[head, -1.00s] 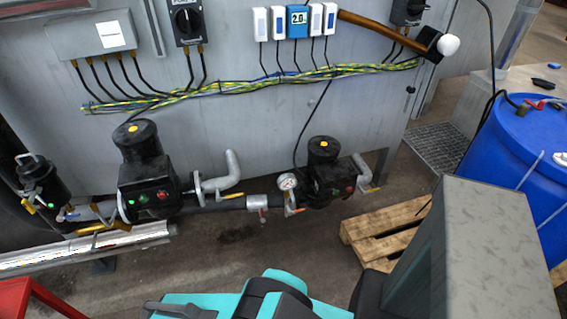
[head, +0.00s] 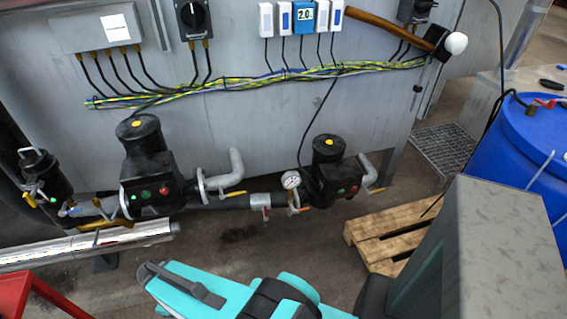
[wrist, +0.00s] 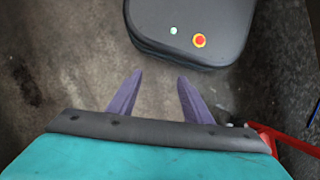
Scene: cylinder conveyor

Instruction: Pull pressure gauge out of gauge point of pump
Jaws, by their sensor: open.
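The pressure gauge (head: 291,180) is a small round white dial. It stands upright on the pipe at the left side of the right-hand black pump (head: 328,175), above a small orange-handled valve. The pump has a yellow spot on top and a red and a green button in front. My gripper (wrist: 160,76) shows in the wrist view, with two purple fingers apart and nothing between them, above the concrete floor. Neither the gauge nor the pump shows in the wrist view. In the head view my teal arm is at the bottom, well apart from the gauge; its fingers are not visible there.
A larger black pump (head: 150,175) stands to the left on the same pipe line. A wooden pallet (head: 400,232) and a blue barrel (head: 520,150) are on the right. A red frame (head: 35,297) is at the lower left. Floor before the pumps is clear.

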